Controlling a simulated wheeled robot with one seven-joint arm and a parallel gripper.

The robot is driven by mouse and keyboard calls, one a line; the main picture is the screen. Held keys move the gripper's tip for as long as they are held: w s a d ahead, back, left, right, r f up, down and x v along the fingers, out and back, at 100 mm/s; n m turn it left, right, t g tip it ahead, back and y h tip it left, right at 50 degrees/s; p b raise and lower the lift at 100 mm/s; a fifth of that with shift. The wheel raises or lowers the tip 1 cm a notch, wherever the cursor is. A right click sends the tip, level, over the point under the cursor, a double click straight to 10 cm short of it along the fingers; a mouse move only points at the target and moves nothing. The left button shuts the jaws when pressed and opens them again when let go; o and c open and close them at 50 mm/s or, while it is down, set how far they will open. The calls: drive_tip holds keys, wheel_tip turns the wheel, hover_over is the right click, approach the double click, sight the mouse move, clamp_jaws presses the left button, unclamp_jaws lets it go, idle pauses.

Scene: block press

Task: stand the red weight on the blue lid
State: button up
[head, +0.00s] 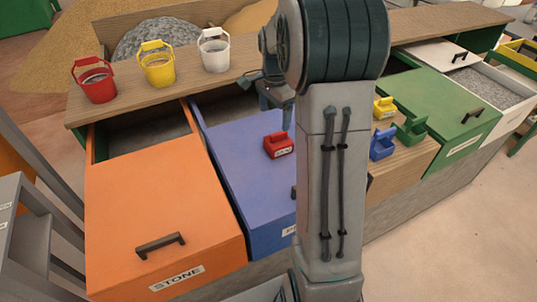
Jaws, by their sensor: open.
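The red weight (278,146) is a small block with a handle on top and a pale label on its front. It stands upright on the blue lid (245,185), toward the lid's right side. The blue lid is partly hidden by my arm, which covers its right part and most of its dark handle. My gripper (277,113) is just behind and above the red weight in the picture, pointing down. It is open and looks empty, apart from the weight. My upper arm partly hides it.
Yellow (384,107), blue (382,146) and green (410,131) weights stand on a wooden surface right of my arm. Red (96,85), yellow (157,69) and white (214,54) buckets line the back shelf. An orange lid (155,205) lies left, a green lid (440,105) right.

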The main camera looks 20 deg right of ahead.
drive_tip(key=s+a+r+n, duration=0.1)
drive_tip(key=s+a+n, duration=0.3)
drive_tip(key=s, duration=0.3)
drive_tip(key=s+a+r+n+t, duration=0.1)
drive_tip(key=s+a+n, duration=0.3)
drive_tip(key=s+n, duration=0.2)
drive_tip(key=s+a+r+n+t, duration=0.1)
drive_tip(key=s+a+n, duration=0.4)
drive_tip(key=s, duration=0.5)
drive_tip(key=shift+r, duration=0.3)
drive_tip(key=shift+a, duration=0.1)
